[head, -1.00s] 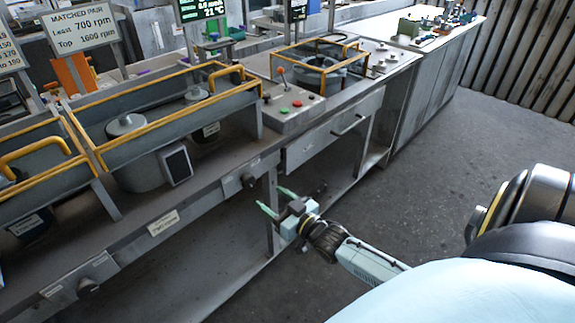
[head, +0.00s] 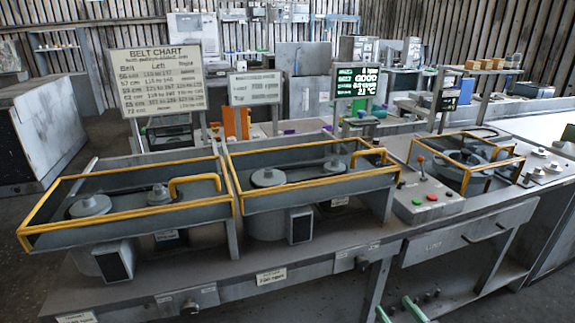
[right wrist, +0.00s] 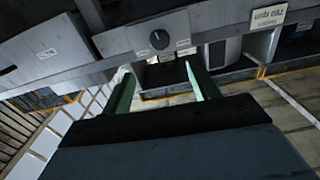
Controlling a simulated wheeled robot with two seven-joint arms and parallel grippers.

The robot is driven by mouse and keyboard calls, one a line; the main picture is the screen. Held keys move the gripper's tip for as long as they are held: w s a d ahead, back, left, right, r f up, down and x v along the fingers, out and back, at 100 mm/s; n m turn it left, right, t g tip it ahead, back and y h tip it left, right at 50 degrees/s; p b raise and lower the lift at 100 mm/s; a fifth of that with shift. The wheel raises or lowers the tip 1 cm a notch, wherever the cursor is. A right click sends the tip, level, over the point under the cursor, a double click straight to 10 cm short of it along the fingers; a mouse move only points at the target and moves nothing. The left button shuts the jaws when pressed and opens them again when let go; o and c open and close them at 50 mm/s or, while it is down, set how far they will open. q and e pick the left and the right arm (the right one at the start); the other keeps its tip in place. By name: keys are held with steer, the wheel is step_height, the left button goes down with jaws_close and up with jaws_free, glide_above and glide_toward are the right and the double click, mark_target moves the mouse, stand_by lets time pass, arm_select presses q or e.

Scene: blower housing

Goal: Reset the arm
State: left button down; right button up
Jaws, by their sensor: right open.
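My right gripper (head: 400,312) shows at the bottom edge of the head view, with only its green fingertips in the picture. It is in front of the workbench and below its top. In the right wrist view its two green fingers (right wrist: 162,92) stand apart with nothing between them. They point at the bench front, near a dark knob (right wrist: 159,40). My left gripper is in neither view now.
The workbench (head: 330,262) carries two yellow-railed housings (head: 130,222) (head: 310,196), a control box with buttons (head: 425,203) and a yellow frame (head: 466,160) at right. A belt chart sign (head: 158,82) and a lit display (head: 357,82) stand behind. Open floor shows at far left.

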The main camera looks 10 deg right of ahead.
steer(key=s+a+f+g, duration=0.1)
steer(key=s+f+g, duration=0.25)
steer(key=f, duration=0.55)
steer(key=s+a+f+g+h, duration=0.1)
steer(key=s+f+g, duration=0.1)
steer(key=s+f, duration=0.45)
steer(key=s+a+f+g, duration=0.1)
steer(key=s+f+g, duration=0.2)
steer(key=f, duration=0.7)
steer(key=s+a+f+g, duration=0.2)
steer(key=s+f, duration=0.2)
steer(key=s, duration=0.4)
steer(key=s+a+f+n+g, duration=0.1)
steer(key=s+a+f+g, duration=0.2)
steer(key=s+f, duration=0.2)
steer(key=s+a+f+n+g, duration=0.1)
steer(key=s+a+f+g, duration=0.1)
steer(key=s, duration=1)
step_height(320, 180, down, 2)
steer(key=shift+a+f+g, duration=0.15)
steer(key=shift+f+g, duration=0.05)
steer(key=shift+g, duration=0.55)
